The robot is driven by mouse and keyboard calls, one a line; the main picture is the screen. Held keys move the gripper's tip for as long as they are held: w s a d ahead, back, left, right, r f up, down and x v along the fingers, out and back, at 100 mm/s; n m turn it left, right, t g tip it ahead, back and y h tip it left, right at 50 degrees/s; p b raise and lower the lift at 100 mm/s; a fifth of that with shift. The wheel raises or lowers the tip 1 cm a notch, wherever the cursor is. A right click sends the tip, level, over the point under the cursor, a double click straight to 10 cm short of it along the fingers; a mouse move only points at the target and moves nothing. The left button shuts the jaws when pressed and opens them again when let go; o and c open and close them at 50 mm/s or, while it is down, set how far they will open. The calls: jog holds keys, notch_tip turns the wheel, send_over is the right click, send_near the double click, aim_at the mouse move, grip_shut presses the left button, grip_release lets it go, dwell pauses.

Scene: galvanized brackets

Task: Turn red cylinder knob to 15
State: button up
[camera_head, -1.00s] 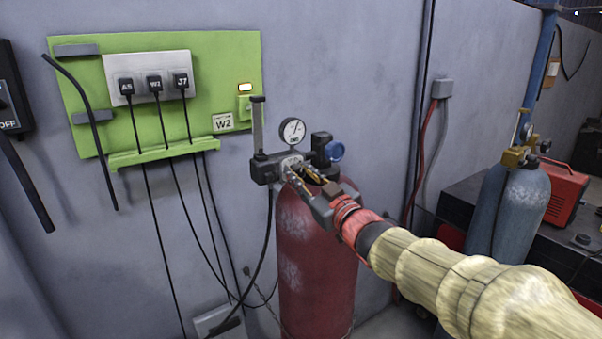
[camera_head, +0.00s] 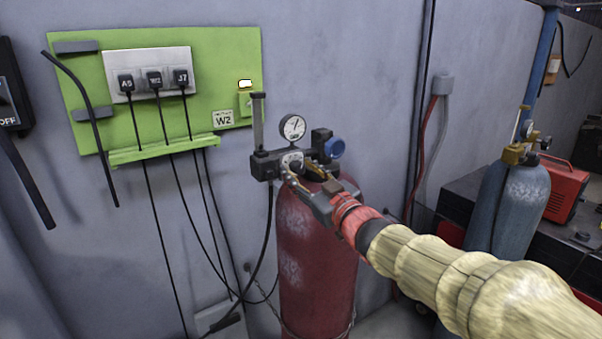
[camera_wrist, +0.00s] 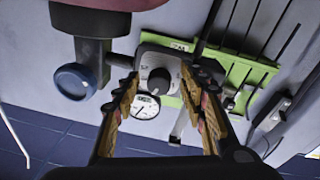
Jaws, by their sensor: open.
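The red cylinder (camera_head: 315,245) stands upright against the wall, with a dark regulator block (camera_head: 265,165) and a round white gauge (camera_head: 292,127) on top. The black knob (camera_wrist: 158,82) sits on a pale dial plate in the wrist view, which shows the scene upside down. Its scale marks are too small to read. My gripper (camera_head: 295,174) is at the regulator's front. In the wrist view my gripper (camera_wrist: 163,92) is open, one finger on either side of the knob, with gaps between. The head view partly hides the knob behind the fingers.
A blue knob (camera_head: 334,149) juts from the regulator's right side, close to my gripper; it also shows in the wrist view (camera_wrist: 72,80). A green panel (camera_head: 80,85) with plugs and hanging cables is at left. A blue-grey cylinder (camera_head: 525,205) stands at right.

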jog(key=v, duration=1.2)
